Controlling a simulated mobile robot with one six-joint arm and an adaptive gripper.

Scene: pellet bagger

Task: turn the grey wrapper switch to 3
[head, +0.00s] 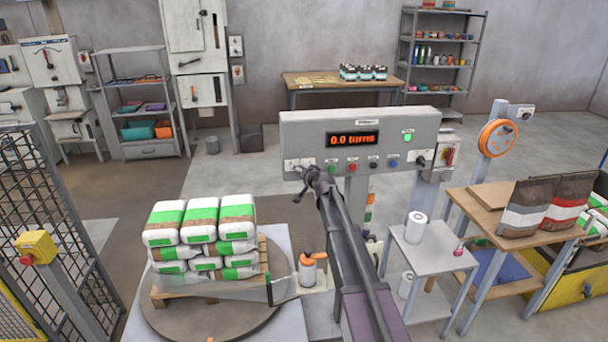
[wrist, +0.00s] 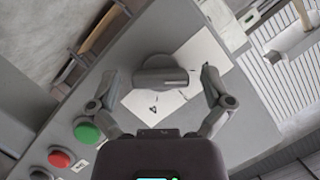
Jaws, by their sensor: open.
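The grey wrapper switch (wrist: 160,77) is a grey rotary knob on a white label plate (wrist: 203,50) at the left end of the control panel (head: 375,132). In the wrist view its bar lies roughly crosswise. A few dark marks show on the label, but I cannot read which position the knob points to. My gripper (wrist: 159,73) is open, with one finger on each side of the knob and a visible gap to both. In the head view my gripper (head: 308,173) is at the panel's left end and hides most of the switch.
A green button (wrist: 87,131) and a red button (wrist: 60,158) sit near the switch. The panel also has an orange display (head: 353,139), a lit green lamp (head: 408,136) and a black switch (head: 421,160). A pallet with stacked bags (head: 205,235) stands below left.

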